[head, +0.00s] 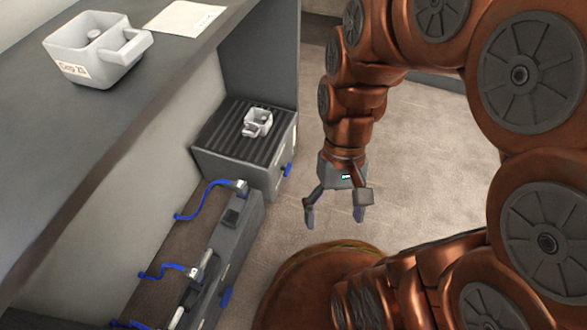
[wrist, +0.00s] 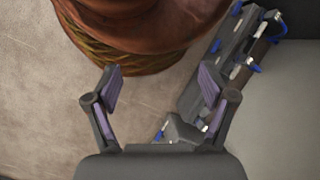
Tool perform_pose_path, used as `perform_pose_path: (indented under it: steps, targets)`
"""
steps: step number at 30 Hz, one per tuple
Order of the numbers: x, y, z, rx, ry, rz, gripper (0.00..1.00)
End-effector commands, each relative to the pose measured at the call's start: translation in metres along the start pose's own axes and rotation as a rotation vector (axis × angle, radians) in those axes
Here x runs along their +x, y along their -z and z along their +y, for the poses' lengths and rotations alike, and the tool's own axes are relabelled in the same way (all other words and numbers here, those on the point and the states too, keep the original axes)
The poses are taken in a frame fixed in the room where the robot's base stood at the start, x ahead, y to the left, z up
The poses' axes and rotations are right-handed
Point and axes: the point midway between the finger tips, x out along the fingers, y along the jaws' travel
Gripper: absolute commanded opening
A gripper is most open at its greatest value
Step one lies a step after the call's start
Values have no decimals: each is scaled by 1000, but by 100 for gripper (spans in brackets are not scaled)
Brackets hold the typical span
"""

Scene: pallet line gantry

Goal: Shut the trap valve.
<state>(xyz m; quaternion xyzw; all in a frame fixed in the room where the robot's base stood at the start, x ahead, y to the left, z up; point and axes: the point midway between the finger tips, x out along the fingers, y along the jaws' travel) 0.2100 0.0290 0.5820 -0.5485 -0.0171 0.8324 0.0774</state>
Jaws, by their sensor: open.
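My gripper (head: 335,217) hangs open and empty over the floor, to the right of the grey units; it also shows open in the wrist view (wrist: 160,82). A small blue handle (head: 288,170) sticks out from the side of the grey box with a ridged top (head: 222,137). Another blue handle (head: 225,297) is on the side of the long grey unit (head: 238,222) nearer the front. No label shows which one is the trap valve. My gripper is apart from both handles.
A grey cup-like holder (head: 257,122) stands on the ridged box. Blue hoses (head: 205,196) run to fittings on the long unit. The shelf (head: 150,65) above carries a labelled grey container (head: 95,50) and a paper sheet (head: 185,18). The floor (head: 430,150) at right is bare.

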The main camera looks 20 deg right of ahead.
Motion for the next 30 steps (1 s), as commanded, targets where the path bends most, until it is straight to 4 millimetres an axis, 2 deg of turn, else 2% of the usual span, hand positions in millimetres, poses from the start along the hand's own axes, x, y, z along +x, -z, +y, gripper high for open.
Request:
perform_pose_path:
  steps: [15,22,30]
  targets:
    - [18,98,-51,231,352,-206,94]
    - [27,149,-64,338,514,-287,94]
    - [41,215,-68,468,705,-369,94]
